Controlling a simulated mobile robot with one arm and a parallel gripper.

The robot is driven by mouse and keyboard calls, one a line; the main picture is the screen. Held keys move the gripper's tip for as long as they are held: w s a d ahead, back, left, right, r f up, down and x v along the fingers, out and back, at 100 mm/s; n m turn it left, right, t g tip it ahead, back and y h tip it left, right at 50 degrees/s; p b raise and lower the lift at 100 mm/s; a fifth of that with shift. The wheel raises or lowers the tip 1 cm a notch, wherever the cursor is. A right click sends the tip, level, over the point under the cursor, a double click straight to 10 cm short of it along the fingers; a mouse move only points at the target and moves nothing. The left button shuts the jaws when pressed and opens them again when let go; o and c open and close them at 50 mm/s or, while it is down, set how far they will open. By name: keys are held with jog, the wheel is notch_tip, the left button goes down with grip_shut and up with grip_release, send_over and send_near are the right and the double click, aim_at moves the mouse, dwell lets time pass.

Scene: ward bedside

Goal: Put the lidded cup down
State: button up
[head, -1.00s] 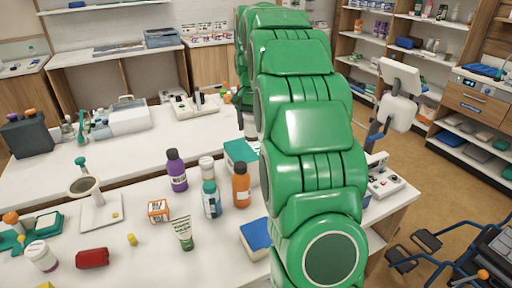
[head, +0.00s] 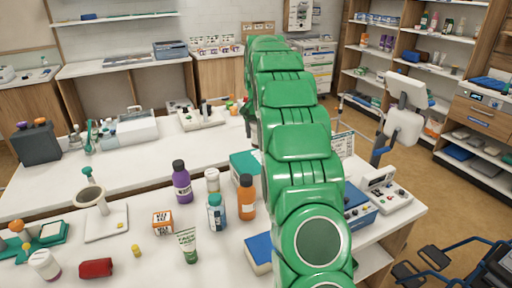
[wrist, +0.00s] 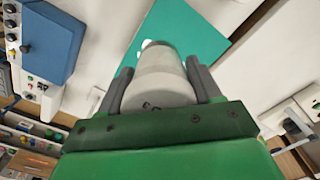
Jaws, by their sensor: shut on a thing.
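My gripper (wrist: 159,66) is shut on a pale grey-white cup (wrist: 165,80), with one dark finger on each side of it. The near end of the cup shows small dark marks; I cannot make out the lid clearly. Beyond the cup in the wrist view lies a flat teal thing (wrist: 205,38); whether the cup touches it I cannot tell. In the head view my green arm reaches over the bench and hides the cup. A teal box (head: 243,163) shows partly behind the arm.
On the near bench (head: 130,262), left of my arm, stand a purple bottle (head: 182,186), an orange bottle (head: 246,200), a white-and-teal bottle (head: 216,214) and a green-white tube (head: 188,246). A blue-topped device (head: 357,210) is right of the arm; it also shows in the wrist view (wrist: 45,40).

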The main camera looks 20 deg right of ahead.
jog(key=shift+w+d+f, duration=0.15)
jog(key=shift+w, duration=0.3)
jog(key=shift+w+d+f, duration=0.25)
jog(key=shift+w+f, duration=0.5)
jog(key=shift+f, duration=0.2)
jog(key=shift+w+d+f, duration=0.2)
jog(key=shift+w+f, duration=0.6)
jog(key=shift+f, duration=0.1)
jog(key=shift+w+d+f, duration=0.25)
jog(key=shift+w+f, duration=0.5)
jog(key=shift+f, duration=0.2)
jog(key=shift+f, duration=0.1)
jog(key=shift+w+f, duration=0.1)
jog(key=shift+w, duration=0.05)
jog(key=shift+f, duration=1.55)
jog(key=shift+f, duration=0.1)
jog(key=o, duration=1.2)
